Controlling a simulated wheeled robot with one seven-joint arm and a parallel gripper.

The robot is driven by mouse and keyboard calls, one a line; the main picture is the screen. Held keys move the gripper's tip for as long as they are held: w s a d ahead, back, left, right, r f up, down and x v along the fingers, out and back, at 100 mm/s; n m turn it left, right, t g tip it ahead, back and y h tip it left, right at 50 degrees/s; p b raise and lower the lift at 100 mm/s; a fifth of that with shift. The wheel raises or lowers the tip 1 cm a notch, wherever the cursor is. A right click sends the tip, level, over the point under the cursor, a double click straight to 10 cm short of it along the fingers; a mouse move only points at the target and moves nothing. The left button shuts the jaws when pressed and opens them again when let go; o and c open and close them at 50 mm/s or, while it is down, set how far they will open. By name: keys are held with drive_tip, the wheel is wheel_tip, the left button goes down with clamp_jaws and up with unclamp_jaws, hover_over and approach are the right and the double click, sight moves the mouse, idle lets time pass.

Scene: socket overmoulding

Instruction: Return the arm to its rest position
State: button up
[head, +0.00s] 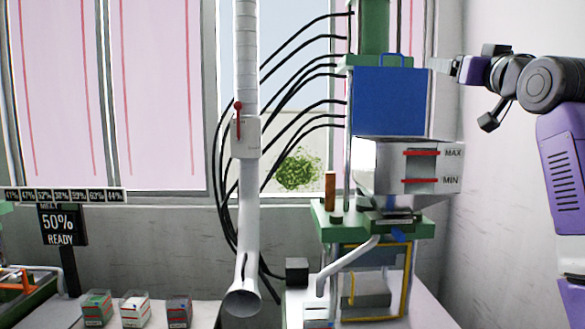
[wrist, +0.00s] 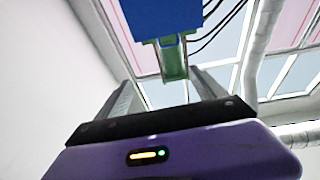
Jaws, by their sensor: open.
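My arm (head: 562,150) reaches in from the right of the head view, bent at a purple and grey joint. My gripper (head: 447,70) is at its end, pointing left, close to the right side of the blue hopper box (head: 390,102). I cannot tell whether it touches the box. In the wrist view my gripper (wrist: 163,83) has its two grey fingers spread apart with nothing between them. The blue box (wrist: 165,15) and a green column (wrist: 174,62) show beyond the fingers.
The moulding machine has a MAX/MIN level box (head: 385,165) and a green plate (head: 325,218). A white vertical pipe (head: 247,190) and black hoses stand left of it. Several small bins (head: 135,310) sit at lower left, below a "50% READY" sign (head: 62,225). A bare wall is at right.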

wheel_tip(320, 180, down, 12)
drive_tip(key=f, duration=0.1)
drive_tip(key=s+a+f+m+h+b, duration=0.15)
drive_tip(key=s+f, duration=0.35)
drive_tip(key=f, duration=0.5)
drive_tip(key=s+a+f+t, duration=0.15)
drive_tip(key=s+f, duration=0.35)
drive_tip(key=f, duration=0.5)
drive_tip(key=s+a+f+m+h+b, duration=0.1)
drive_tip(key=s+a+f, duration=0.25)
drive_tip(key=f, duration=0.65)
drive_tip(key=s+a+f+n+g+y+b, duration=0.1)
drive_tip(key=s+a+f+g, duration=0.1)
drive_tip(key=s+f, duration=0.7)
drive_tip(key=s+a+f+g+y+b, duration=0.1)
drive_tip(key=s+a+f+g, duration=0.2)
drive_tip(key=s+f, duration=0.6)
drive_tip(key=s+a+f+n+g+y+b, duration=0.1)
drive_tip(key=s+f, duration=0.8)
drive_tip(key=s, duration=1.9)
drive_tip(key=shift+s+a+n+g+b, duration=0.15)
drive_tip(key=shift+a+n+g+b, duration=0.2)
drive_tip(key=shift+a+g, duration=0.6)
